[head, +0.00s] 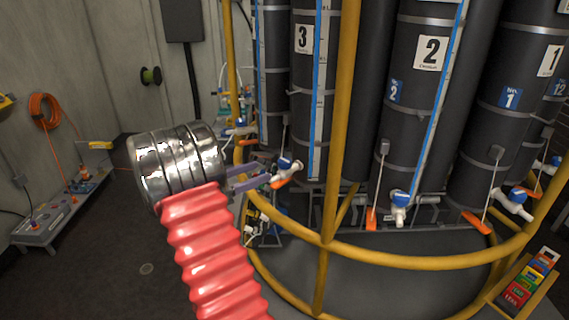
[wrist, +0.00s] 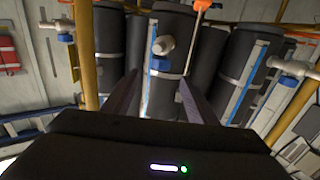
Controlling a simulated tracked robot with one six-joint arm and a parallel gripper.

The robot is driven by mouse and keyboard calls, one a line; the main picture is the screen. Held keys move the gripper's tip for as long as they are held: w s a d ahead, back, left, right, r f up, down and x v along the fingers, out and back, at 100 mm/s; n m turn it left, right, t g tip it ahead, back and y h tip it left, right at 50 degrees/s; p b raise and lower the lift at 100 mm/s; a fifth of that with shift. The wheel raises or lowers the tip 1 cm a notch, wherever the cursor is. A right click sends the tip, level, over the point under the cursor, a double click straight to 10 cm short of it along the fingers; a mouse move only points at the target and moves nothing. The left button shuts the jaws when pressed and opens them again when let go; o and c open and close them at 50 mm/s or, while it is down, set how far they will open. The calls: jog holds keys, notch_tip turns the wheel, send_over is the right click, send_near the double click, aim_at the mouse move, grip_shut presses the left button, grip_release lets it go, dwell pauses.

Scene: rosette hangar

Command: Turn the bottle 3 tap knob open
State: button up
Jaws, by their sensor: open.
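Bottle 3 (head: 303,75) is a tall dark cylinder with a white "3" label, behind the yellow rail in the head view. Its white tap with a blue knob (head: 286,162) sticks out near its lower end. My gripper (head: 266,180) reaches from the left, its fingertips close to the tap. In the wrist view, my gripper (wrist: 160,78) is open and empty, one finger on each side. A white tap with a blue knob (wrist: 160,64) shows between and beyond the fingertips. Whether a finger touches the tap cannot be told.
A yellow rail (head: 346,110) stands just right of bottle 3's tap, with a curved bar below. Bottle 2 (head: 420,100) and bottle 1 (head: 520,95) have similar taps to the right. An orange hose (head: 45,108) hangs on the left wall. The left floor is mostly clear.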

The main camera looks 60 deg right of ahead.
aim_at(279, 164)
jog(key=x, duration=1.1)
jog(key=shift+s+d, duration=0.1)
jog(key=shift+d, duration=0.05)
jog(key=shift+c, duration=0.3)
